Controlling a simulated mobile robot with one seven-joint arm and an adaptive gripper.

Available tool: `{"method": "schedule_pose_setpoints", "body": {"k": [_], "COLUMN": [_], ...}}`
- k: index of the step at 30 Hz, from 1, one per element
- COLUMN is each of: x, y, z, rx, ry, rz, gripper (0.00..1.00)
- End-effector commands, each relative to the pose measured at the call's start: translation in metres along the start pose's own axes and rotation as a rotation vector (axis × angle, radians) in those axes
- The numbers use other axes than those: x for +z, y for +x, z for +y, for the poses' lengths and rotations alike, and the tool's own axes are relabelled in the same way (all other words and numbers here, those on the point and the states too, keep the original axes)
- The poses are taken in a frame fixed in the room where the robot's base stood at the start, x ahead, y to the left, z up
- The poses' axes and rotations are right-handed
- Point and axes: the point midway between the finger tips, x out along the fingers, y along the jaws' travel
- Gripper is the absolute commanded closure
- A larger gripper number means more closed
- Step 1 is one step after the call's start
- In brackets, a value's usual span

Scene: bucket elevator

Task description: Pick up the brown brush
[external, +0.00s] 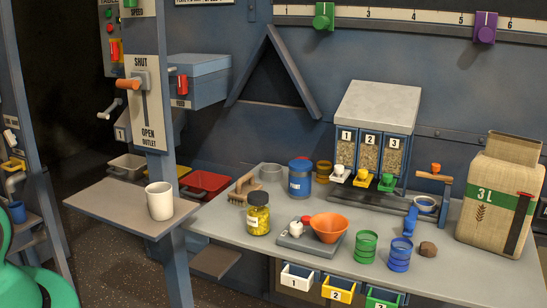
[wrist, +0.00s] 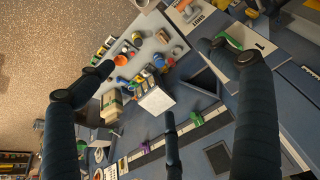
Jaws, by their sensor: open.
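The brown brush (external: 243,187) lies on the grey table in the external view, near the table's back left corner. In the wrist view the table's objects are small and turned round, and I cannot surely pick out the brush. My gripper (wrist: 157,58) shows in the wrist view with its dark fingers spread wide and nothing between them. It is well away from the table. The gripper is not visible in the external view.
A white mug (external: 160,200) stands on a side shelf (external: 120,205) left of the table. An orange bowl (external: 329,227) sits on a scale. Green (external: 366,247) and blue cups stand at the front. A three-bin dispenser (external: 377,130) and a large sack (external: 500,200) are further right.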

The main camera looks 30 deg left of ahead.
Motion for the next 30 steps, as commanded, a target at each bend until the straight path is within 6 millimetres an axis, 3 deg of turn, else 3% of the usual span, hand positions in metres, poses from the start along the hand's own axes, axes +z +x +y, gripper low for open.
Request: {"method": "schedule_pose_setpoints", "body": {"k": [1,14,30], "x": [-0.016,-0.125,-0.246], "y": [0.001,0.021,0.088], "z": [0.001,0.012,0.033], "rx": [0.001,0.007,0.011], "ry": [0.002,0.017,0.037], "rz": [-0.015,-0.127,-0.266], "gripper": [0.07,0.07,0.07]}}
